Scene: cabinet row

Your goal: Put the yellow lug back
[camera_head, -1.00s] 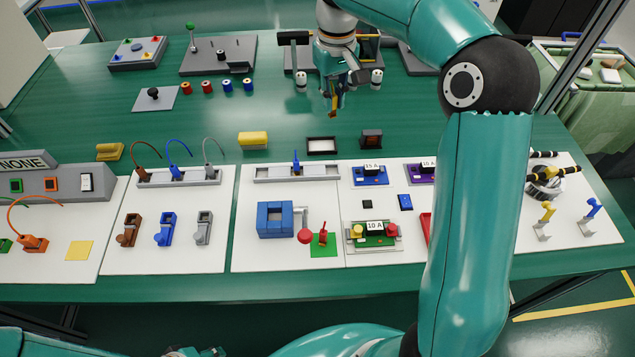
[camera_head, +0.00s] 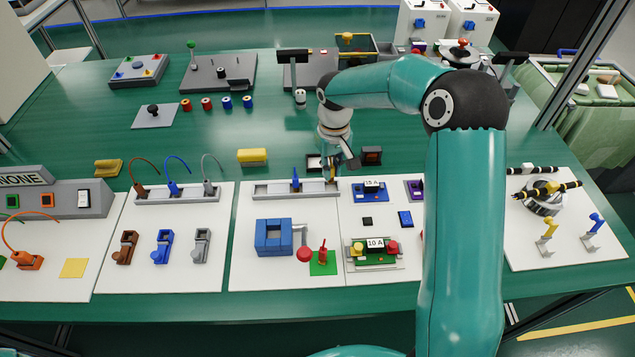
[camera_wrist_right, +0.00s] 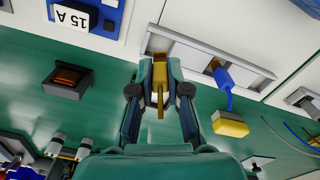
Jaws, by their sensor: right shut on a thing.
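The yellow lug (camera_wrist_right: 160,100) is a slim yellow piece between the fingers of my right gripper (camera_wrist_right: 160,72) in the right wrist view. My right gripper also shows in the head view (camera_head: 334,174), pointing down at the right end of the grey rail (camera_head: 270,190). The rail also shows in the wrist view (camera_wrist_right: 190,55), with a brown patch at the end by my fingertips. I cannot tell whether the lug touches the rail or is in it. A blue lug (camera_head: 295,178) stands upright in the rail's middle. My left gripper is not in view.
A yellow block (camera_head: 252,157) lies farther left. A blue 15 A module (camera_head: 370,191) is right of the rail.

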